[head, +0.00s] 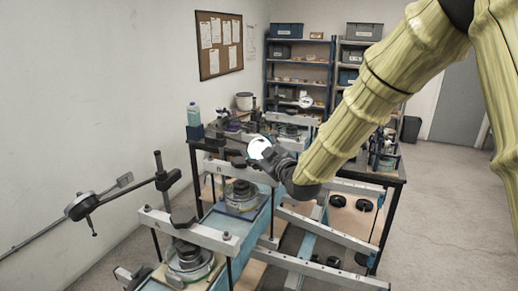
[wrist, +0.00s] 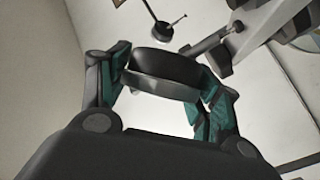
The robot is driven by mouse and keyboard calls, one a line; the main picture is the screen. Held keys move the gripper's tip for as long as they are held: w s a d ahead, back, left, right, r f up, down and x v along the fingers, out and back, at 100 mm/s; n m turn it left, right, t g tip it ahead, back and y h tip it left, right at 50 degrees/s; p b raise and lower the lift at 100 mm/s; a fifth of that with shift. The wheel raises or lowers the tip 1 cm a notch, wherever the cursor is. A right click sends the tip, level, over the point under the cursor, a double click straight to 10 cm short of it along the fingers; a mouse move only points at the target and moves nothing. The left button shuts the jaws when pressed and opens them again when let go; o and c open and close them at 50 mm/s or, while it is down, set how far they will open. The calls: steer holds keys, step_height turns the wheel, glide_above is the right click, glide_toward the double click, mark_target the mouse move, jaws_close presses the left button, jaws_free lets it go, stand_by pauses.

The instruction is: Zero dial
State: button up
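A dial (head: 259,147) with a bright white round face is at the end of my arm in the head view, above the lever frames. Its markings and pointer are too small to read. In the wrist view the dial's dark round body (wrist: 163,72) lies between the teal finger pads of my gripper (wrist: 164,80). The pads sit close against both of its sides, so my gripper looks shut on it. My gripper (head: 270,153) is seen from behind in the head view, and its fingers are mostly hidden. The dial's mounting is hidden.
Lever frames with pale beams (head: 187,231) and round weights (head: 240,190) stand below and around my gripper. A black lever arm (head: 130,195) reaches out at the left. Another round white dial (head: 305,101) is farther back. Shelves (head: 298,75) stand at the rear; floor is clear at right.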

steer(key=c, duration=0.4)
steer(key=shift+o, duration=0.2)
steer(key=m+t+b, duration=0.1)
steer(key=b, duration=0.2)
steer(key=shift+f+h, duration=0.25)
steer(key=shift+h, duration=0.05)
steer(key=shift+m+t+b, duration=0.3)
steer(key=shift+b, duration=0.5)
steer(key=m+t+h+b, duration=0.1)
steer(key=b, duration=0.2)
steer(key=shift+m+h, duration=0.4)
steer(key=m+t+h+b, duration=0.2)
steer(key=m+h+b, duration=0.2)
steer(key=b, duration=0.2)
steer(key=shift+m+b, duration=0.35)
steer(key=shift+m, duration=0.05)
steer(key=m+h+b, duration=0.2)
steer(key=m+h, duration=0.1)
steer(key=m+t+h+b, duration=0.1)
steer(key=h, duration=0.1)
steer(key=shift+d+r, duration=0.1)
steer(key=shift+r, duration=0.2)
steer(key=shift+m+h+b, duration=0.4)
steer(key=shift+m+b, duration=0.05)
steer(key=shift+m, duration=0.15)
steer(key=o, duration=1.1)
steer(key=shift+c, duration=0.2)
